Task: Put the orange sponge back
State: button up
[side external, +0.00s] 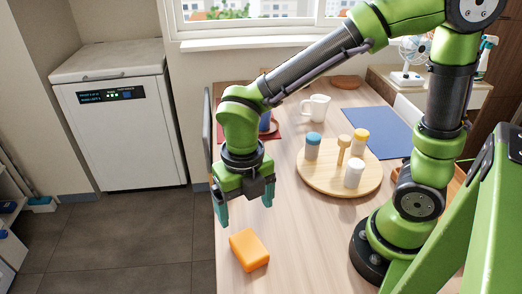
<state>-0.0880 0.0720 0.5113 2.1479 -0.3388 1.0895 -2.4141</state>
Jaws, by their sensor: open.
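The orange sponge (249,250) lies flat on the wooden table, near its left front edge in the side external view. My gripper (245,207) is above and slightly behind the sponge, pointing down. Its two teal fingers are spread apart with nothing between them. The gripper does not touch the sponge. I cannot tell from this view where the sponge's usual place is.
A round wooden board (318,187) holds several small containers and a wooden peg-like item. A white mug (316,108) and a blue mat (376,131) are farther back. The table's left edge is close to the sponge. Bare tabletop (308,245) lies right of the sponge.

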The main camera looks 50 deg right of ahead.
jog(key=s+d+r+m+t+y, duration=0.1)
jog(key=d+r+m+t, duration=0.2)
jog(key=m, duration=1.4)
jog(key=s+d+r+m+t+y, duration=0.1)
jog(key=d+r+m+t, duration=0.3)
jog(key=m, duration=1.4)
jog(key=shift+s+d+r+m, duration=0.3)
jog(key=shift+d+r, duration=1.9)
jog(key=shift+d, duration=1.3)
